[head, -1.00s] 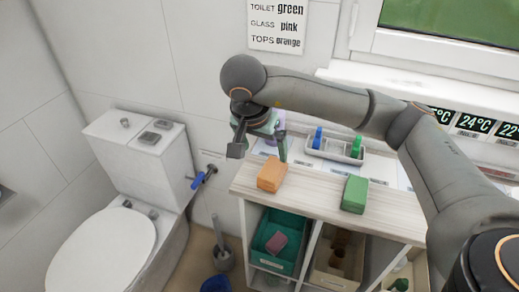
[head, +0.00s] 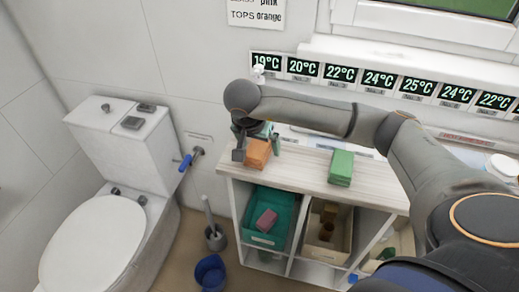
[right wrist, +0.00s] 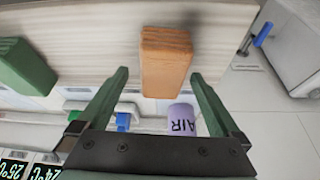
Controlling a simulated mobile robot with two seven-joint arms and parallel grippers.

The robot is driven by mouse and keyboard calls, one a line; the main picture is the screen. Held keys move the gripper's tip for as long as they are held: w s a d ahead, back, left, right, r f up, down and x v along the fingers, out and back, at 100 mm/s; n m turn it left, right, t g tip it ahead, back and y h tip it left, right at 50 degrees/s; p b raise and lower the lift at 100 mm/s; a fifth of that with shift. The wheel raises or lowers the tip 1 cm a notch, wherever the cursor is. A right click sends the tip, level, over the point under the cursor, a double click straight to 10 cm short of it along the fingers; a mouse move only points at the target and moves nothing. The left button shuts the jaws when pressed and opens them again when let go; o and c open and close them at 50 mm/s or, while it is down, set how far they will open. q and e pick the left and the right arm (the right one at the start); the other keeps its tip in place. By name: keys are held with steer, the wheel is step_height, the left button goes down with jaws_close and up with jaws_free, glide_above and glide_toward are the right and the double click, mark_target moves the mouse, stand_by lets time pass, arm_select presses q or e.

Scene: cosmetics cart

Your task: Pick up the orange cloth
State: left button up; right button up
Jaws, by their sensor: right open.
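The orange cloth (head: 256,154) is a folded block on the left end of the cart's pale wooden top, partly hidden by my right gripper in the head view. In the right wrist view the orange cloth (right wrist: 166,62) shows between and beyond the two green fingers. My right gripper (head: 257,146) is open, with one finger on either side of the cloth and gaps to both fingers (right wrist: 160,75). I cannot tell whether the fingertips reach down beside it. My left gripper is not in view.
A green cloth (head: 341,167) lies to the right on the cart top (head: 301,172). A purple item marked AIR (right wrist: 182,118) stands near the orange cloth. Bins (head: 283,226) fill the shelves below. A toilet (head: 95,240) and a blue bucket (head: 210,272) are left.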

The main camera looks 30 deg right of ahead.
steer(key=shift+w+d+f, duration=0.15)
steer(key=shift+f, duration=0.4)
steer(key=shift+f+b, duration=0.25)
steer(key=shift+b, duration=0.05)
stand_by(0.3)
steer(key=c, duration=1.4)
